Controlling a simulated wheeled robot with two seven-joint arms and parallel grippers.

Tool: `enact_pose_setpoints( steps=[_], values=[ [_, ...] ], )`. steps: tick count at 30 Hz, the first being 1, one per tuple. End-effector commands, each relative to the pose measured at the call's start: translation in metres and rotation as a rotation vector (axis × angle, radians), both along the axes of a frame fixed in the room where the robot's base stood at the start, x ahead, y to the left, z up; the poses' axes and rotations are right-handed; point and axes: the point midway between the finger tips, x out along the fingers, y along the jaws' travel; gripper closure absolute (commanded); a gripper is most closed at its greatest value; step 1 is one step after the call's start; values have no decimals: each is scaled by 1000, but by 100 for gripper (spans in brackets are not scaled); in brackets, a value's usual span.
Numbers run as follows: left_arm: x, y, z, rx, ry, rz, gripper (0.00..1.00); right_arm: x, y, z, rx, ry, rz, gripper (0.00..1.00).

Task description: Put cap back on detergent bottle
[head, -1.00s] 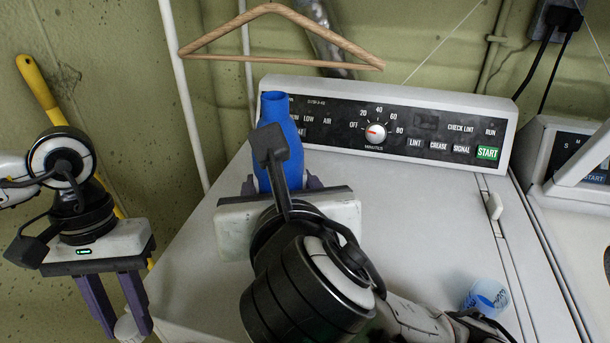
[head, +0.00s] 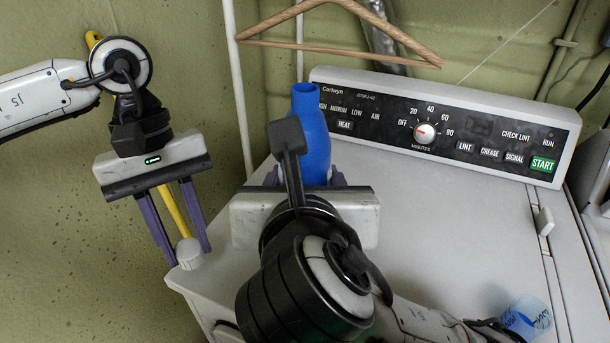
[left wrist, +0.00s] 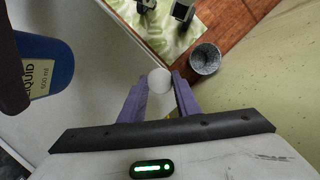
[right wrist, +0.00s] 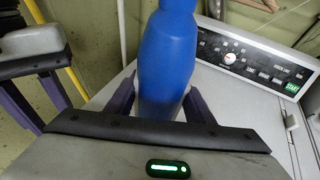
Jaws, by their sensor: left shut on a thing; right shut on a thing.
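The blue detergent bottle (head: 313,140) stands upright on the dryer, its narrow neck uncapped. My right gripper (head: 310,178) is shut on its body; the purple fingers flank the bottle (right wrist: 166,65) in the right wrist view. The white cap (head: 189,253) is held between the fingertips of my left gripper (head: 188,248), to the left of the bottle and lower than its neck in the head view. The left wrist view shows the cap (left wrist: 159,79) between the fingers, apart from the labelled bottle (left wrist: 45,75). My right wrist hides the bottle's lower part.
The dryer's control panel (head: 440,125) rises behind the bottle. A wooden hanger (head: 340,48) hangs above it. A blue-and-white cup (head: 527,317) sits on the dryer top at right. A bin (left wrist: 205,58) stands on the floor in the left wrist view.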

Motion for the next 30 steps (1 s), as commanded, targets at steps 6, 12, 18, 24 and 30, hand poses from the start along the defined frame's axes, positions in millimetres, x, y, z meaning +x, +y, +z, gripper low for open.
enact_pose_setpoints(
  steps=[6, 12, 18, 24, 30],
  values=[
    [25, -38, 73, -4, -9, 487, 91, 0, 0, 2, 3, -5, 1, 96],
    [33, -71, 139, -4, -10, 900, 91, 0, 0, 2, 4, -5, 1, 96],
    [30, -107, 210, -5, -11, 1308, 91, 0, 0, 2, 4, -5, 1, 96],
    [24, -141, 266, 0, -7, 1721, 91, 0, 0, 2, 4, -5, 1, 96],
    [32, -161, 285, 2, -1, 2054, 91, 0, 0, 2, 4, -5, 1, 96]
  ],
)
